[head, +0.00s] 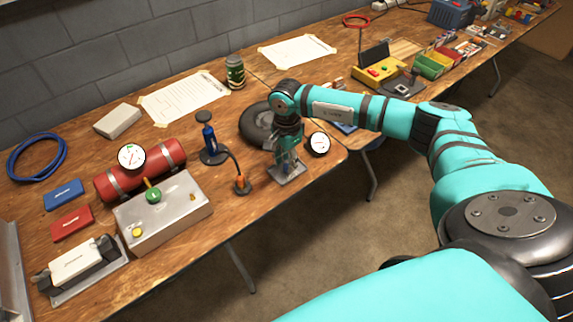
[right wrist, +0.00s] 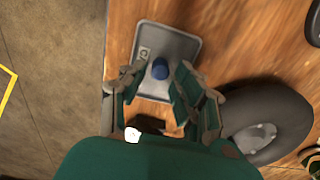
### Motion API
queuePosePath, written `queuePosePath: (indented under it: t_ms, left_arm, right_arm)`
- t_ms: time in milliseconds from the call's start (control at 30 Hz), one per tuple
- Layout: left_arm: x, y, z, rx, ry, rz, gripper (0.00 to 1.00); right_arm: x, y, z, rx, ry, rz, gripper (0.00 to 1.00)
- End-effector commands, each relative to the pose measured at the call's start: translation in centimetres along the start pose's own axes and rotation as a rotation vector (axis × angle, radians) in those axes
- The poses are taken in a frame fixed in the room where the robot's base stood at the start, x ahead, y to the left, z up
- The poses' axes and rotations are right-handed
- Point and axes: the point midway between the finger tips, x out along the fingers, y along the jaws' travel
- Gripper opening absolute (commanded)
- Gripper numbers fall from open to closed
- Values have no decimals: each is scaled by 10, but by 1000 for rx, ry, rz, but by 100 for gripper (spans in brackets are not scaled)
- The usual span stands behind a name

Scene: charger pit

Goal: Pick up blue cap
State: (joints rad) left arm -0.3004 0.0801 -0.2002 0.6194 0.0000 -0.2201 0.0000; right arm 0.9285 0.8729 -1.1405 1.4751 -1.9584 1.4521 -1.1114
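The blue cap (right wrist: 160,69) stands on a grey plate (right wrist: 182,45) near the table edge in the right wrist view. The plate also shows in the head view (head: 291,177), where my gripper largely hides the cap. My right gripper (head: 287,163) points down over the plate. In the right wrist view its fingers (right wrist: 150,88) are spread apart, with nothing held between them. The cap lies just beyond the fingertips, toward the right finger; I cannot tell whether they touch it. My left gripper is not in view.
The front table edge is near.

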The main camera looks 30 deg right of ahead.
Motion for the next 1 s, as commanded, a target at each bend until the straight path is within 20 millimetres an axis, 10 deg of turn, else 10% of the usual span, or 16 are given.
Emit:
queuePosePath:
  t_ms: [367, 567, 1000]
  left_arm:
    - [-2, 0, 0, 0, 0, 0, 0]
    - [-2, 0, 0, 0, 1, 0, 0]
    - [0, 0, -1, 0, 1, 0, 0]
  right_arm:
    - [15, 0, 0, -1, 0, -1, 31]
    - [14, 0, 0, 0, 0, -1, 5]
    - [8, -1, 0, -1, -1, -3, 5]
